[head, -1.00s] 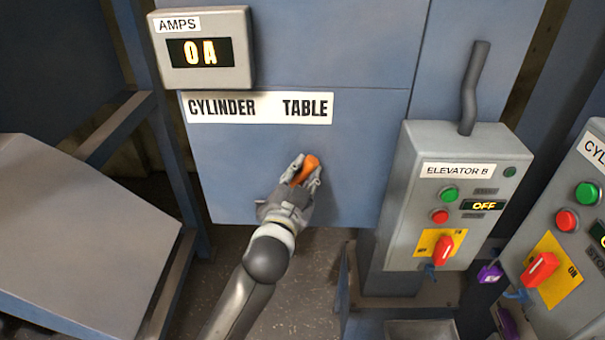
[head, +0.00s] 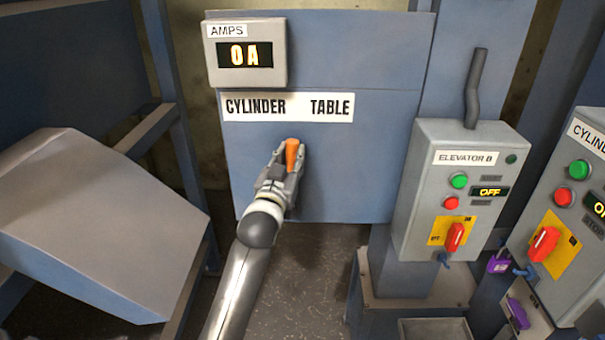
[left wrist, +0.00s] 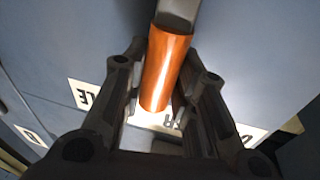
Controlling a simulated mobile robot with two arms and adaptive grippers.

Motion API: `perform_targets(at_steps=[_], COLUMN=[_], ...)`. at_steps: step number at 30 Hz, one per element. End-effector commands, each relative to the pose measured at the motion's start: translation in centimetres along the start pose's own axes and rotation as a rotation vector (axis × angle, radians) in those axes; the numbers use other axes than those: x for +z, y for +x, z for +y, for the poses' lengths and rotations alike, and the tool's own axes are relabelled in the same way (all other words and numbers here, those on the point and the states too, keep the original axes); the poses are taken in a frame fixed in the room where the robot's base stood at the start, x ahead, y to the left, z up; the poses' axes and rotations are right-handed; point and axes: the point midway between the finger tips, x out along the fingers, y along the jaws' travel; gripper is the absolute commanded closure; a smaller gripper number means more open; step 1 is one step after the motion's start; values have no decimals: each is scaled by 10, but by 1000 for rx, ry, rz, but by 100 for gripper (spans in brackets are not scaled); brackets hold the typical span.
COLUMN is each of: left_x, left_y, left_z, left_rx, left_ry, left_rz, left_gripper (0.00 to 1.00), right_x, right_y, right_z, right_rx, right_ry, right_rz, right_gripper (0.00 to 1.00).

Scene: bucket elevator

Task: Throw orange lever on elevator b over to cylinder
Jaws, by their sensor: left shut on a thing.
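The orange lever (head: 292,154) is on the blue panel (head: 350,180) below the label strip reading CYLINDER at left and TABLE at right (head: 297,107). It stands close to upright, its top lying between the two words. My left gripper (head: 284,168) is shut on the lever from below. In the left wrist view the lever's orange grip (left wrist: 165,70) runs between the two dark fingers (left wrist: 160,95), with a grey end at the top. The lever's pivot is hidden behind my gripper in the head view. My right gripper is not in view.
The ELEVATOR B box (head: 420,190), showing OFF, is to the right, with another control box (head: 565,215) beyond. A grey sloped chute (head: 90,220) is at the left.

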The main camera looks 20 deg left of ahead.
Motion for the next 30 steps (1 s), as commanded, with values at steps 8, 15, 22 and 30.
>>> perform_targets(at_steps=[8, 15, 22, 30], left_x=[8, 19, 28, 33], left_y=[-10, -18, -22, -25], left_z=[-46, -76, -94, -103], left_rx=[-32, -55, -68, -75], left_ry=[-251, -435, -551, -612], left_rz=[51, 88, 111, 124], left_gripper=[100, 100, 100, 100], right_x=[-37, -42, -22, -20], right_y=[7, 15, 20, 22], right_z=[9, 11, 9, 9], right_rx=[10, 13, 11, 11], right_ry=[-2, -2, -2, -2], right_rz=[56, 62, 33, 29], right_gripper=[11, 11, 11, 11])
